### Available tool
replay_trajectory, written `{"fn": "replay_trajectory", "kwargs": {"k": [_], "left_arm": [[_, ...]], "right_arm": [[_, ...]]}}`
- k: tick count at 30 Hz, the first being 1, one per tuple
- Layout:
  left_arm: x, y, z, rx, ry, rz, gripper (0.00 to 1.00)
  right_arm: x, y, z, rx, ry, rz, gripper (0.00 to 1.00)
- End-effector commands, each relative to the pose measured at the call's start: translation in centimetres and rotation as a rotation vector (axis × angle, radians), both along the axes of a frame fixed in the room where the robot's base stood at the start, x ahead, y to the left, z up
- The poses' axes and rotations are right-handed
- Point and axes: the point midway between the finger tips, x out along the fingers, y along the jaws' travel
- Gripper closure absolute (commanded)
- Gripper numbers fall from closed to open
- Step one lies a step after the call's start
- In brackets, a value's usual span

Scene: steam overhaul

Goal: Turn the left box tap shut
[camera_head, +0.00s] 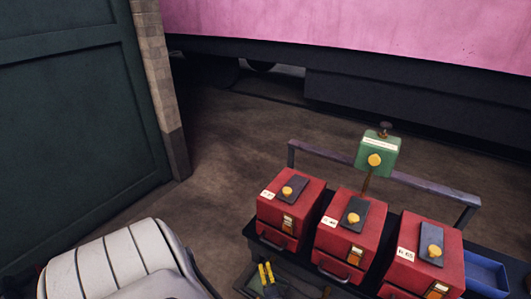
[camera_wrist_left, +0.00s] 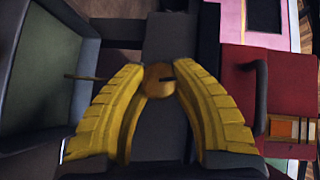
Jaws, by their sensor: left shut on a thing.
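My left gripper (camera_head: 266,268) has yellow ribbed fingers and is low in front of the left red box (camera_head: 281,225). In the left wrist view my left gripper (camera_wrist_left: 160,88) is shut on a round brass tap knob (camera_wrist_left: 158,78) with a dark slot. The knob sits between the fingertips, in front of a dark surface. In the head view this knob is hidden by the fingers. The left red box has a yellow knob (camera_head: 287,191) on a dark plate on its top, and a black handle. My right gripper is out of view.
Two more red boxes (camera_head: 349,236) (camera_head: 424,258) stand to the right on a dark bench. A green box (camera_head: 378,151) on a post stands behind, by a rail (camera_head: 330,152). A blue tray (camera_head: 486,274) is at far right. Floor is clear behind.

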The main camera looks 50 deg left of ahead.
Motion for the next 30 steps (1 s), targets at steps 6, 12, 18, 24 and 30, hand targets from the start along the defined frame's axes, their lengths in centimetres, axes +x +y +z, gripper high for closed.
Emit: {"fn": "replay_trajectory", "kwargs": {"k": [6, 12, 18, 24, 30], "left_arm": [[0.52, -0.21, 0.11, 0.108, 0.030, -0.006, 1.00], [0.51, -0.22, 0.10, 0.166, 0.047, -0.006, 1.00], [0.57, -0.24, 0.15, 0.193, 0.055, -0.006, 1.00], [0.58, -0.27, 0.19, 0.198, 0.055, -0.007, 1.00], [0.61, -0.28, 0.19, 0.197, 0.055, -0.007, 1.00]], "right_arm": [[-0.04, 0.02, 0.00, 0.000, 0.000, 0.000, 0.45], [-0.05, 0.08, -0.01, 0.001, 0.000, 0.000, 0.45], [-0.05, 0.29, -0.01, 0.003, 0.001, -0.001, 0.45], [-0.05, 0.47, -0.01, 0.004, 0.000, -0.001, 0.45], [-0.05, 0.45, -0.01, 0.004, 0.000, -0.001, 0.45]]}}
